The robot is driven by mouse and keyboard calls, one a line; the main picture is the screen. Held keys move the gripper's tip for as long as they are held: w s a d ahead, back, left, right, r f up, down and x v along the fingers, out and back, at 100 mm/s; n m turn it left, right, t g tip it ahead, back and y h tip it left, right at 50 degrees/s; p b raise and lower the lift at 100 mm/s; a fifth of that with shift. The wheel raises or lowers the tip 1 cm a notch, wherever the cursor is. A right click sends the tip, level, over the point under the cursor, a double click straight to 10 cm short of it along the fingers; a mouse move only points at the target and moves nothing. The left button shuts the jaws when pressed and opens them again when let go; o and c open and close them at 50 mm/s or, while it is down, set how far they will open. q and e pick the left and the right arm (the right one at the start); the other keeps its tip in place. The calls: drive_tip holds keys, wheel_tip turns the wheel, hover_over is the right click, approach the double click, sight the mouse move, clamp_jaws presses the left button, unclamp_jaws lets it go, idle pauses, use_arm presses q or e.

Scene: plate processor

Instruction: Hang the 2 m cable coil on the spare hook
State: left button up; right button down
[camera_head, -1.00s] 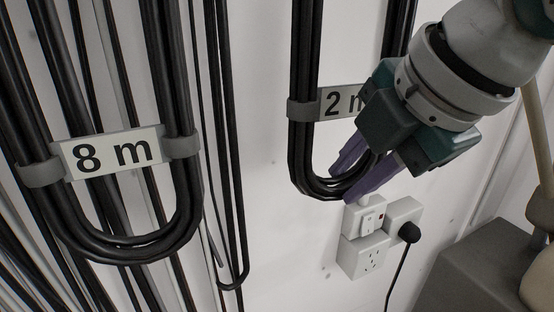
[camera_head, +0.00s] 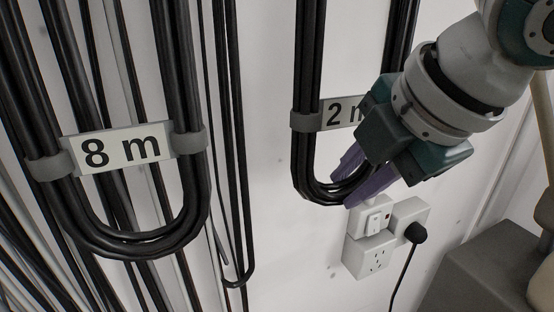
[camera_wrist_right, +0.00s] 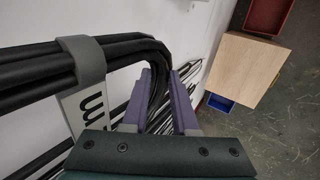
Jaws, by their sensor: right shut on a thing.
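The 2 m cable coil (camera_head: 309,150) is a black looped bundle with a grey clip and a white label reading "2 m", partly covered by my gripper. It hangs upright in front of the white wall, its lower bend at the bottom. My right gripper (camera_head: 352,184) comes in from the right, its purple fingers shut on the lower bend of the coil. In the right wrist view, the purple fingers (camera_wrist_right: 170,105) stand on both sides of the black cable (camera_wrist_right: 120,48). The top of the coil and the spare hook are out of view. My left gripper is not in view.
An 8 m coil (camera_head: 120,240) hangs at the left, with several thinner cables (camera_head: 235,200) beside it. White socket boxes (camera_head: 368,255) with a black plug (camera_head: 415,232) sit just below the gripper. A grey box (camera_head: 480,275) stands lower right.

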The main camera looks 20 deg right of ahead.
drive_tip(key=c, duration=0.6)
unclamp_jaws()
drive_tip(key=v, duration=1)
drive_tip(key=s+a+f+m+y+p, duration=0.2)
drive_tip(key=s+a+f+m+p, duration=0.15)
drive_tip(key=a+f+m, duration=0.35)
drive_tip(key=s+d+f+m+g+h+p, duration=0.2)
drive_tip(key=s+d+f+m, duration=0.3)
drive_tip(key=s+m, duration=0.5)
drive_tip(key=shift+d+f+g+p, duration=0.4)
drive_tip(key=shift+d+g, duration=0.1)
drive_tip(key=shift+d, duration=0.1)
drive_tip(key=shift+s, duration=0.15)
